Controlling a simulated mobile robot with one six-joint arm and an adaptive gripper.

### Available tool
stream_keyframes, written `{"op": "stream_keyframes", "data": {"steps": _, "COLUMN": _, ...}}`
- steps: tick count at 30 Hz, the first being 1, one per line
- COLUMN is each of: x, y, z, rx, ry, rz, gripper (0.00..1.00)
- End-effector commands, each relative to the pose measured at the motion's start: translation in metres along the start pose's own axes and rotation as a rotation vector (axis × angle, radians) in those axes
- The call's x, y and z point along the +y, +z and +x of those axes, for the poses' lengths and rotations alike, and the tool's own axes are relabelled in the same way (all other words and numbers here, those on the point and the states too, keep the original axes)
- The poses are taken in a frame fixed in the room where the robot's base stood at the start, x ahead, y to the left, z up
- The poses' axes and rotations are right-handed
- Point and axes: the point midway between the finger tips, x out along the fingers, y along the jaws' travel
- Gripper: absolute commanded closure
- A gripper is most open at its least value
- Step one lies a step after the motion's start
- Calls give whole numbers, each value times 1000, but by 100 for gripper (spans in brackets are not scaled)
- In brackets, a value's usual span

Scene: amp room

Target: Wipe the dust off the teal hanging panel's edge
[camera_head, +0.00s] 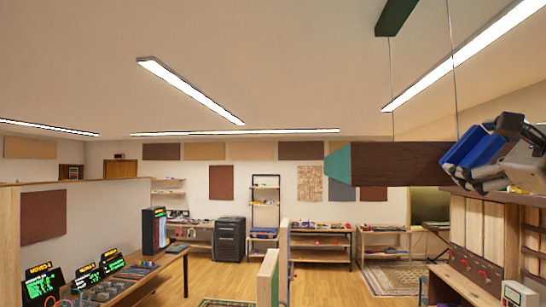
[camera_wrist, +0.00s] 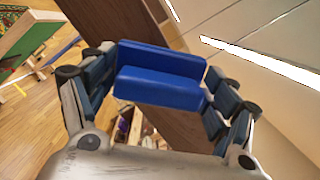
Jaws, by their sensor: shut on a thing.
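A hanging panel with a teal end face (camera_head: 339,164) and a long dark brown side (camera_head: 398,163) hangs level on thin wires, right of centre in the head view. In the wrist view its brown surface (camera_wrist: 183,130) runs diagonally behind the block. My gripper (camera_head: 486,160) is at the panel's right end, shut on a blue block (camera_head: 470,146). In the wrist view the two-layered blue block (camera_wrist: 160,77) sits crosswise between the fingers. It overlaps the panel in both views; I cannot tell whether they touch. The block hides part of the panel. No distinct dust shows.
Another dark green panel (camera_head: 396,16) hangs above, near the ceiling. Long ceiling lights (camera_head: 190,90) are overhead. A wooden cabinet (camera_head: 478,225) stands below my gripper at right. A desk with lit devices (camera_head: 88,265) is at left. The air left of the teal end is open.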

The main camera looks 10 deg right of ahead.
Motion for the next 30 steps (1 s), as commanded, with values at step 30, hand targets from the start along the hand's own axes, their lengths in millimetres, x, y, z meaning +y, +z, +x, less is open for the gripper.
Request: {"op": "stream_keyframes", "data": {"steps": 30, "x": 0, "y": -2, "z": 15, "rx": -1, "ry": 0, "rz": 1, "gripper": 43}}
